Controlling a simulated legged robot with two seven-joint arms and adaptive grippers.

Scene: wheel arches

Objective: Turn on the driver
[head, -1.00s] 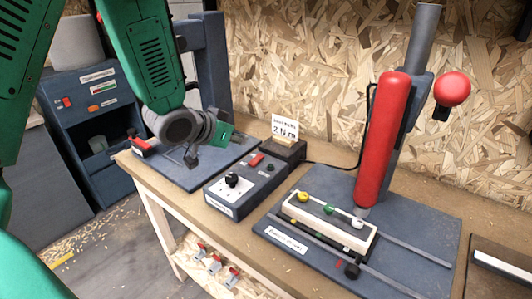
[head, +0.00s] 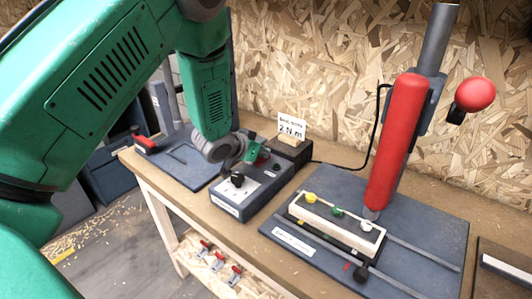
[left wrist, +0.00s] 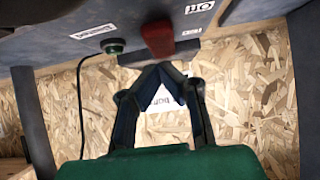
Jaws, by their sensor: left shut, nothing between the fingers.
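The driver (head: 395,140) is a red cylinder held upright, slightly tilted, on a stand at the right of the head view. The control box (head: 228,205) stands left of it, with a black knob (head: 237,180) on top. In the left wrist view a red switch (left wrist: 157,40) sits on the box beside a round green part (left wrist: 114,46) and an ON label (left wrist: 200,7). My left gripper (head: 236,163) is over the box and hides the switch in the head view. Its shut, empty fingertips (left wrist: 162,68) are close to the red switch; contact cannot be told. My right gripper is not in view.
A white block with coloured knobs (head: 338,212) lies on the driver's base plate. A 2 N m sign (head: 291,127) stands behind the control box. A black cable runs to the driver stand. The chipboard wall (head: 310,60) closes off the back.

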